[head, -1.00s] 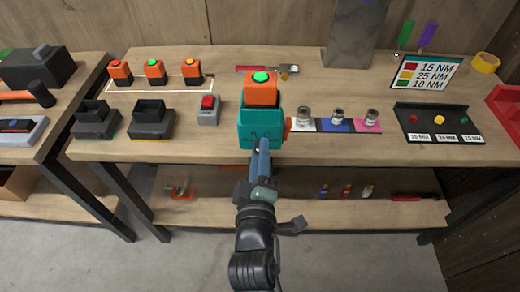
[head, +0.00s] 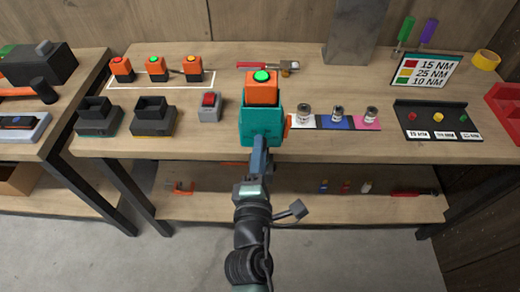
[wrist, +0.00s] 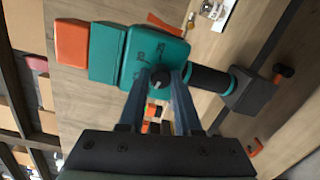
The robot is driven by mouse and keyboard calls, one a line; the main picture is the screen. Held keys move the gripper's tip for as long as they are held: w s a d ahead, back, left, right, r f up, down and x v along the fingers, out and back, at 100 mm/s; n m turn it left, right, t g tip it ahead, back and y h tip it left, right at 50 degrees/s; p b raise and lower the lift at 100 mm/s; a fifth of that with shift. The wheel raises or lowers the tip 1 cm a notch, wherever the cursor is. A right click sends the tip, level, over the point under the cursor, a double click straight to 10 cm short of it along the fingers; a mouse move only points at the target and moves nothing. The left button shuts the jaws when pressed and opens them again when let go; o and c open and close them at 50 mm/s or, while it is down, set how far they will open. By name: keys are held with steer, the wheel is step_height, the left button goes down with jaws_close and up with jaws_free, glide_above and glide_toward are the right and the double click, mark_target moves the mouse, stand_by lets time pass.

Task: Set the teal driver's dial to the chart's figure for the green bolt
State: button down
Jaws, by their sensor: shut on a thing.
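The teal driver (head: 261,127) stands at the front middle of the bench, with an orange battery (head: 262,92) with a green top on it. In the wrist view the driver (wrist: 170,52) lies sideways across the picture, its face towards me. My gripper (wrist: 158,88) is shut on the dial, one finger on each side. The chart (head: 426,72) reads red 15 NM, yellow 25 NM, green 10 NM. The green bolt (head: 463,119) lies at the right of the black tray (head: 438,106).
Right of the driver, several small metal sockets stand on a coloured strip (head: 350,127). Left are a grey box with a red button (head: 209,107) and two black chargers (head: 152,117). Several orange batteries (head: 156,70) stand behind in a white outline. A grey post (head: 352,35) rises at the back.

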stand_by(0.5)
steer(key=c, duration=0.6)
jaws_free()
steer(key=s+b, duration=0.4)
steer(key=s, duration=0.9)
steer(key=shift+a+r, duration=0.2)
steer(key=shift+a, duration=0.15)
